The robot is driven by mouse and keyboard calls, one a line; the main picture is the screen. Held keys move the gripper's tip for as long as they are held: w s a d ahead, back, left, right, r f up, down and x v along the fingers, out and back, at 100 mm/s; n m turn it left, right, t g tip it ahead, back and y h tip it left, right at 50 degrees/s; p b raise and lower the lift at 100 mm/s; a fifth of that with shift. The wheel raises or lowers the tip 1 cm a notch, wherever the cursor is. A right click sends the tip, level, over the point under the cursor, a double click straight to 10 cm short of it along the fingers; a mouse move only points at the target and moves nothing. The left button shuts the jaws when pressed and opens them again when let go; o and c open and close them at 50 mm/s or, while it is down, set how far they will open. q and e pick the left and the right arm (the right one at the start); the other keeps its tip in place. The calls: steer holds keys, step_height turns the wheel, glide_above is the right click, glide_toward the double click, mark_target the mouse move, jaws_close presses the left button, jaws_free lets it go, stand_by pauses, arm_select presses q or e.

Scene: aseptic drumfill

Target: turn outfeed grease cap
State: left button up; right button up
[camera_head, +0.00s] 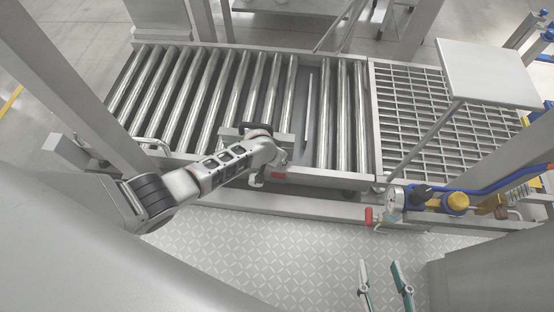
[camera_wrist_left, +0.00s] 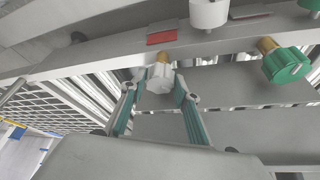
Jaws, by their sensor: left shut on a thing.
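In the left wrist view a pale grey cap (camera_wrist_left: 159,79) on a brass fitting (camera_wrist_left: 164,57) sits below a red label (camera_wrist_left: 166,37) on the conveyor's side rail. My left gripper (camera_wrist_left: 156,88) has its two teal-lined fingers closed on this cap, one on each side. In the head view my left arm reaches to the conveyor's front edge, and its fingers and the cap cannot be made out. My right gripper (camera_head: 380,268) shows at the bottom of the head view, its fingers apart and empty above the floor.
A green cap (camera_wrist_left: 285,65) on brass is at right in the wrist view, with a white cylinder (camera_wrist_left: 208,13) above. The roller conveyor (camera_head: 343,110) meets a grated deck (camera_head: 415,110).

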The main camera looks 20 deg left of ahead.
arm_select(q)
steer(key=shift+s+a+f+m+h, duration=0.1)
steer(key=shift+m+h, duration=0.1)
steer(key=shift+m, duration=0.4)
steer(key=shift+f+m+h, duration=0.1)
steer(key=shift+m+h, duration=0.1)
steer(key=shift+m, duration=0.4)
steer(key=shift+g, duration=0.3)
steer(key=o, duration=1.1)
steer(key=shift+r, duration=0.1)
steer(key=shift+r, duration=0.1)
steer(key=shift+a+r, duration=0.1)
steer(key=shift+r, duration=0.4)
steer(key=v, duration=0.6)
steer(key=shift+s+r, duration=0.25)
steer(key=shift+s, duration=0.15)
steer(key=shift+a, duration=0.1)
